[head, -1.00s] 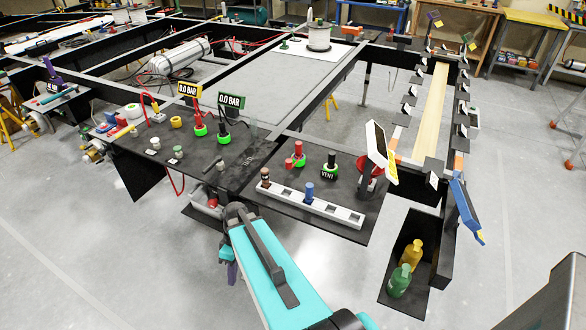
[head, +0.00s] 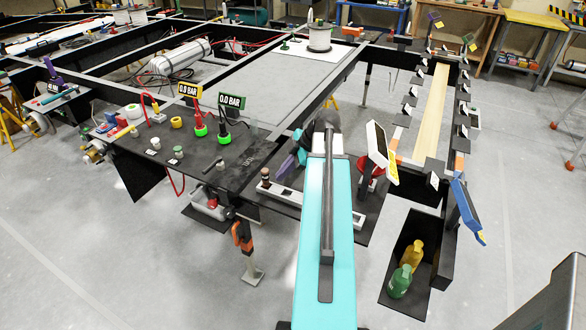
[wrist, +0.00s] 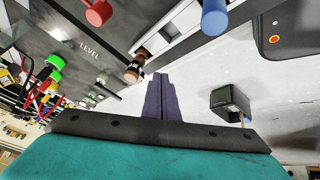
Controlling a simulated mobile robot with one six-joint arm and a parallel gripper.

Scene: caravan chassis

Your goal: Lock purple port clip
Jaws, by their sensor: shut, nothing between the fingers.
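A small purple part (head: 49,68) stands on the frame at the far left in the head view. Another purple piece (head: 437,20) with yellow shows on the far right rail. They are too small to tell which is the port clip or whether it is locked. My gripper (wrist: 160,92) shows in the wrist view with its purple fingers together and nothing between them. It is beyond the front plate's edge in that view, close to a brown peg (wrist: 133,73). In the head view my gripper is partly hidden by my arm.
A white socket strip (head: 287,195) lies on the front plate, partly behind my arm. A blue peg (wrist: 215,18) and a red knob (wrist: 97,12) are close by. A tilted screen (head: 378,142) and bottles (head: 401,281) stand right. Open floor lies at the left front.

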